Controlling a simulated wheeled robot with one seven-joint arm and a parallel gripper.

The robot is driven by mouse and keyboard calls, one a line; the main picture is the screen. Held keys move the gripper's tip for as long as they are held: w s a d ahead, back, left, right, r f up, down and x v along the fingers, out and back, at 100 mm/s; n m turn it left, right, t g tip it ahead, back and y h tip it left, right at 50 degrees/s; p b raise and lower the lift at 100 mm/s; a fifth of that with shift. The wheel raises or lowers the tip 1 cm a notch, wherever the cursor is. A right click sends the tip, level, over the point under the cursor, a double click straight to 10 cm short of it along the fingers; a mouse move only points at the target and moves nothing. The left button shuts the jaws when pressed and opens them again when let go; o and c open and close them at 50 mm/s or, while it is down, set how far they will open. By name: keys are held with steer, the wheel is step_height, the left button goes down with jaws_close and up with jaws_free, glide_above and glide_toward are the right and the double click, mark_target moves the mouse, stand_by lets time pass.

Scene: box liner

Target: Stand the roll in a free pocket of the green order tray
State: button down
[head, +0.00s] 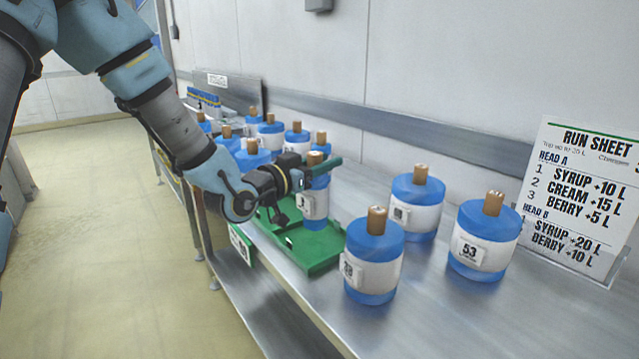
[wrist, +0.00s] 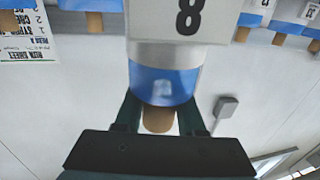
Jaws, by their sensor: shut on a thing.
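My gripper (head: 318,170) is shut on a blue-and-white roll (head: 315,200), near its brown core at the top. The roll hangs upright over the green order tray (head: 322,268). In the wrist view the roll (wrist: 165,85) shows a white label with an 8, and my gripper's dark fingers (wrist: 160,118) lie on either side of it. The near part of the tray looks empty. The roll and my gripper hide much of the tray's far part. I cannot tell whether the roll's bottom touches the tray.
Three similar rolls stand right of the tray: one at the front (head: 372,265), one behind (head: 417,207) and one marked 53 (head: 484,240). Several more stand beyond my gripper (head: 297,138). A run sheet (head: 580,195) stands at the right, by the wall. Bare steel bench (head: 440,310) lies in front.

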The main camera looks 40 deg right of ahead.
steer(key=shift+f, duration=2.1)
steer(key=c, duration=0.5)
jaws_free()
steer(key=shift+f, duration=0.1)
steer(key=a, duration=0.4)
steer(key=s+a+b, duration=0.1)
steer(key=a, duration=0.3)
steer(key=a+b, duration=0.1)
steer(key=a, duration=0.3)
steer(key=shift+s, duration=0.3)
